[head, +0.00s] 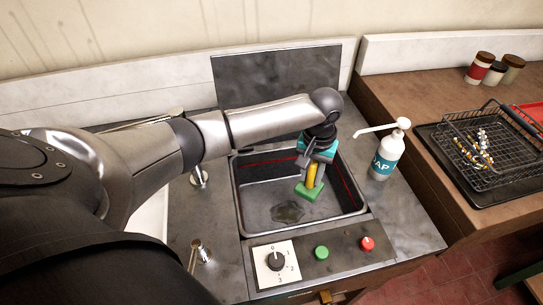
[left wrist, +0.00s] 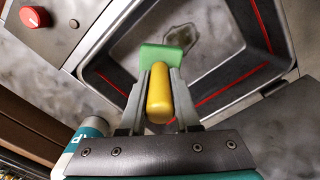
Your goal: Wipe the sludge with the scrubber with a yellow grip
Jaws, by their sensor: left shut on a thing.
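The scrubber (head: 308,191) has a yellow grip and a green head. My left gripper (head: 314,172) is shut on its yellow grip, which shows between the two fingers in the left wrist view (left wrist: 160,95). The green head (left wrist: 161,56) points down into the sink basin (head: 258,165). The sludge (head: 288,212) is a dark, murky patch on the basin floor, just left of and nearer than the green head in the head view. It also shows beyond the head in the left wrist view (left wrist: 182,38). I cannot tell whether the head touches the floor. My right gripper is not in view.
A white soap bottle (head: 387,155) stands right of the basin. A panel in front has a dial (head: 276,261), a green button (head: 321,253) and a red button (head: 367,243). A wire basket (head: 490,150) with small parts sits on the right counter.

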